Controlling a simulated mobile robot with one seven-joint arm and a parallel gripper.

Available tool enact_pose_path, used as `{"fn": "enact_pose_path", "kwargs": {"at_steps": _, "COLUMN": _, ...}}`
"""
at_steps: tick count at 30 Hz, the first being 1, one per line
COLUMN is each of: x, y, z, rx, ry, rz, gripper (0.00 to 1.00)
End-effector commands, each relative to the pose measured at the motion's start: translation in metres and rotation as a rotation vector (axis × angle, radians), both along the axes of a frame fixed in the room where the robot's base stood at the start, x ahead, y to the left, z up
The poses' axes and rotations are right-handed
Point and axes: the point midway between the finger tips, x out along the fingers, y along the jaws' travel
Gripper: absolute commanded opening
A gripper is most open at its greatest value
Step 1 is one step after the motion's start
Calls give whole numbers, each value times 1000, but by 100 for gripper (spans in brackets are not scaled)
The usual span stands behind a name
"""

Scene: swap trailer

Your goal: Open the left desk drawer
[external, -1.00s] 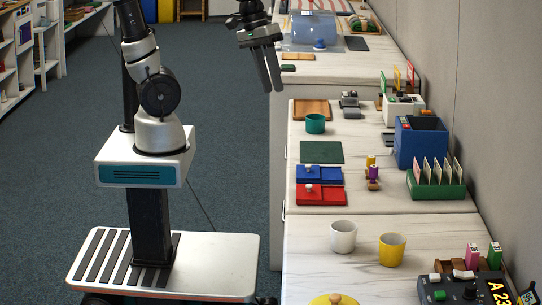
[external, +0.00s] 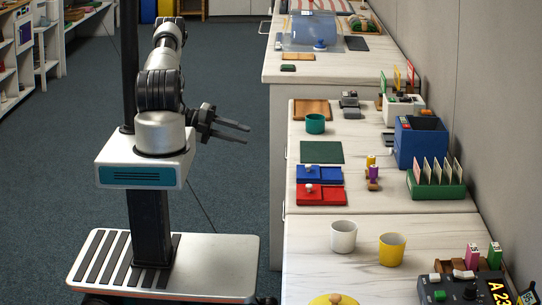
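The desk (external: 300,225) has a pale marbled top and a light front that I see almost edge-on. Thin handles stick out from this front, one near the middle (external: 284,210) and one farther back (external: 286,151). The drawer faces are too oblique to make out, and no drawer visibly stands out from the desk. My gripper (external: 247,134) is in the air left of the desk front, with its two fingers pointing right towards it. The fingers are apart and empty. A gap shows between them and the desk.
A farther counter (external: 280,72) sticks out more to the left than the desk. The carpet (external: 235,200) between my base and the desk is clear.

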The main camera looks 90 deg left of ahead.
Motion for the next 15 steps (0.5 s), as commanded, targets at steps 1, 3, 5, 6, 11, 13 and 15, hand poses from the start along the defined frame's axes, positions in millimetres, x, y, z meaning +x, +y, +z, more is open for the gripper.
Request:
{"fn": "enact_pose_path", "kwargs": {"at_steps": 1, "x": -14, "y": 5, "z": -12, "rx": -50, "ry": -16, "rz": 58, "gripper": 27}}
{"fn": "enact_pose_path", "kwargs": {"at_steps": 3, "x": -26, "y": 9, "z": -22, "rx": -97, "ry": -33, "rz": 109, "gripper": 27}}
{"fn": "enact_pose_path", "kwargs": {"at_steps": 5, "x": -30, "y": 11, "z": -26, "rx": -118, "ry": -41, "rz": 132, "gripper": 27}}
{"fn": "enact_pose_path", "kwargs": {"at_steps": 6, "x": -30, "y": 12, "z": -28, "rx": -125, "ry": -43, "rz": 138, "gripper": 27}}
{"fn": "enact_pose_path", "kwargs": {"at_steps": 11, "x": -12, "y": 11, "z": -32, "rx": -128, "ry": -42, "rz": 138, "gripper": 27}}
{"fn": "enact_pose_path", "kwargs": {"at_steps": 13, "x": 2, "y": 10, "z": -35, "rx": -128, "ry": -42, "rz": 135, "gripper": 27}}
{"fn": "enact_pose_path", "kwargs": {"at_steps": 15, "x": 17, "y": 11, "z": -38, "rx": -125, "ry": -42, "rz": 135, "gripper": 27}}
